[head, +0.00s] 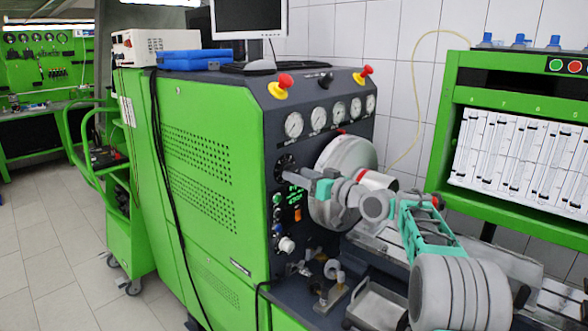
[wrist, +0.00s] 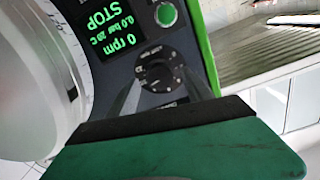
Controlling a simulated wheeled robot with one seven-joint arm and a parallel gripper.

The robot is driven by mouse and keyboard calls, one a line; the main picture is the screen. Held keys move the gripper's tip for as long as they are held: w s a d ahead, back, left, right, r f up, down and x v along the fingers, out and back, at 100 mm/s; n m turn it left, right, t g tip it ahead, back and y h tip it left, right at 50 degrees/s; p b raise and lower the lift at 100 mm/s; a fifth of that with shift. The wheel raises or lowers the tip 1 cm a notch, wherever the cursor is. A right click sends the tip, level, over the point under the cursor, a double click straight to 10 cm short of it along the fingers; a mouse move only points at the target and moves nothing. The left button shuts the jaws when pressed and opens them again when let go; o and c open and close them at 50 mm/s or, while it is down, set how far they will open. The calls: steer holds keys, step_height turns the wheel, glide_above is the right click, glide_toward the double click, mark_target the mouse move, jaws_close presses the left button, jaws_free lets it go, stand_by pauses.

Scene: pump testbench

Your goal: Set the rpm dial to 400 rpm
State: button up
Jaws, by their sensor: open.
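The rpm dial (wrist: 158,76) is a round black knob with a pale marked scale on the dark panel. It also shows in the head view (head: 284,161), partly behind my gripper. The fingers of my gripper (wrist: 160,84) are apart, one on each side of the dial in the wrist view. In the head view my gripper (head: 287,177) reaches the panel from the right. Whether the fingers touch the knob is unclear. The display (wrist: 111,29), upside down in the wrist view, reads 0 rpm, 0.0 bar, 20 C and STOP. The dial's exact setting is too small to read.
A green button (wrist: 165,15) sits near the dial. A large silver disc (head: 346,165) stands close beside the panel. Gauges (head: 318,119) and red knobs (head: 284,81) are above. The green rack (head: 441,131) with glass tubes stands at the right.

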steer(key=shift+x, duration=1.2)
jaws_close()
